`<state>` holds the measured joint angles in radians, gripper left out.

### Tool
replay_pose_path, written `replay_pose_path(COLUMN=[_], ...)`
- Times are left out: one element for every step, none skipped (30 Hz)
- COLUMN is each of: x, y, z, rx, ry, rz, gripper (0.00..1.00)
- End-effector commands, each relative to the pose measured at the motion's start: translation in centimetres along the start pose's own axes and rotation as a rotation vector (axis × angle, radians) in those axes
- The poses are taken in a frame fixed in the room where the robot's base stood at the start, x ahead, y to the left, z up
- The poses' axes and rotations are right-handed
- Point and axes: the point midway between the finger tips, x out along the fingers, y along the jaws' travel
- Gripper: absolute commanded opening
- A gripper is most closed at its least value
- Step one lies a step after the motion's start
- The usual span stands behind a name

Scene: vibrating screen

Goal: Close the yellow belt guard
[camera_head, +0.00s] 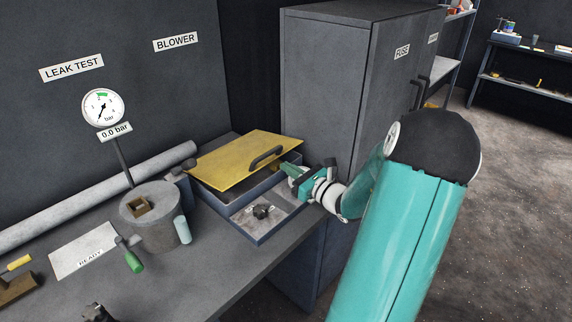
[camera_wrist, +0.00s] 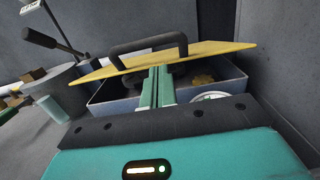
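The yellow belt guard (camera_head: 240,158) is a flat plate with a black handle (camera_head: 265,157) on top. It sits above the back part of a blue-grey box (camera_head: 262,236) on the bench, with a gap between plate and box. In the wrist view, the guard (camera_wrist: 205,54) shows nearly edge-on and slightly tilted, with its handle (camera_wrist: 148,44) arching above. My gripper (camera_head: 291,170) is at the guard's right side, near the handle. Its green fingers (camera_wrist: 158,72) are together with nothing seen between them, just before the guard's edge. Whether they touch it I cannot tell.
The box's open front part holds a black knob (camera_head: 263,211). Inside, a yellowish wheel (camera_wrist: 200,79) shows under the guard. A grey cylinder (camera_head: 152,217) with a gauge (camera_head: 103,107) stands left. A tall grey cabinet (camera_head: 325,85) rises close behind the box.

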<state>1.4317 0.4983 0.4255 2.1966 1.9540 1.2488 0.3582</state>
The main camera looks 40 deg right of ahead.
Motion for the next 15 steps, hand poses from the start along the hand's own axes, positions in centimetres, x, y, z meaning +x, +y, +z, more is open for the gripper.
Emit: replay_pose_path(x=[-1.1, -1.6, -2.4, -2.9, -3.5, -4.2, -4.8, -5.4, -6.2, -6.7, -7.2, -7.8, -8.2, -8.5, -8.9], y=[-0.1, -0.1, -0.1, -0.1, -0.2, -0.2, -0.2, -0.3, -0.3, -0.3, -0.3, -0.4, -0.4, -0.4, -0.4], z=[0.1, 0.2, 0.2, 0.3, 0.3, 0.4, 0.5, 0.5, 0.5, 0.6, 0.6, 0.7, 0.7, 0.7, 0.7], rx=[-0.003, -0.003, -0.002, -0.002, -0.002, -0.001, -0.001, -0.001, -0.002, -0.002, -0.001, -0.001, -0.002, -0.001, -0.001], ry=[0.001, 0.001, 0.001, 0.001, 0.001, 0.001, 0.001, 0.001, 0.001, 0.001, 0.001, 0.001, 0.000, 0.000, 0.000], rz=[-0.003, -0.003, -0.004, -0.003, -0.003, -0.003, -0.002, -0.003, -0.003, -0.002, -0.002, -0.002, -0.001, 0.000, -0.001], gripper=[0.00, 0.00, 0.00, 0.00, 0.00, 0.00, 0.00, 0.00, 0.00, 0.00, 0.00, 0.00, 0.00, 0.00, 0.00])
